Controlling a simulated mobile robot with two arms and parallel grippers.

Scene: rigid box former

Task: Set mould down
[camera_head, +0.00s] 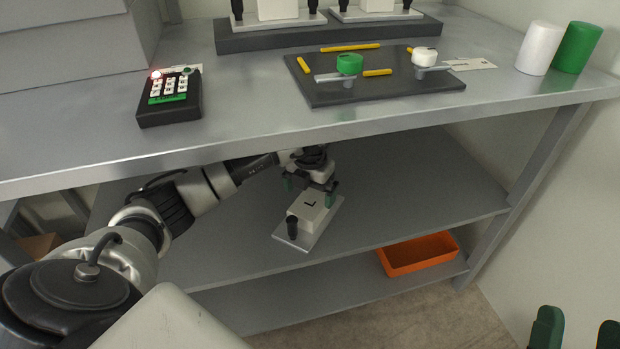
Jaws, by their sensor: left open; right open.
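The mould (309,211) is a white block marked L on a light grey plate with a black peg at its near end. It rests on the middle shelf (400,205) under the worktop. My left gripper (311,189) is open at the far end of the mould, its green-tipped fingers on either side and close to it. I cannot tell whether they touch it. My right gripper (578,330) is open and empty at the bottom right corner, away from the shelf; only its green fingertips show.
The worktop edge (330,136) hangs above my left arm. On top are a keypad (170,97), a dark board (330,96) with green and white round parts, more moulds on a dark stand (330,34), and white (540,48) and green (577,47) cylinders. An orange bin (418,254) sits below.

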